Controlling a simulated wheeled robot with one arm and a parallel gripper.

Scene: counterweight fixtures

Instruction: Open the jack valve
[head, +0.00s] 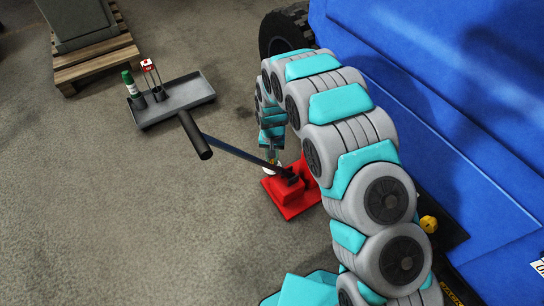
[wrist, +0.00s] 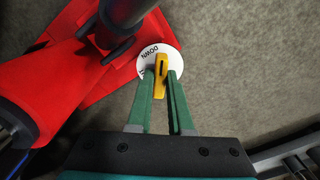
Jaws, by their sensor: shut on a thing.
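The red floor jack (head: 290,196) stands on the concrete floor, and its red body (wrist: 65,75) fills the left of the wrist view. Its valve is a yellow handle (wrist: 160,62) on a white round dial (wrist: 176,58). The dial has dark lettering, and "DOWN" is readable on it. My gripper (wrist: 163,78) has its green fingers on either side of the yellow handle and is shut on it. In the head view the dial (head: 270,168) shows only as a small white edge below my arm, and the handle is hidden there.
The jack's long dark lever (head: 235,149) slants up to the left and ends in a black grip (head: 195,135). A grey tray (head: 185,98) with a green-and-white bottle (head: 133,90) lies behind it. A blue vehicle body (head: 440,90) fills the right. The left floor is clear.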

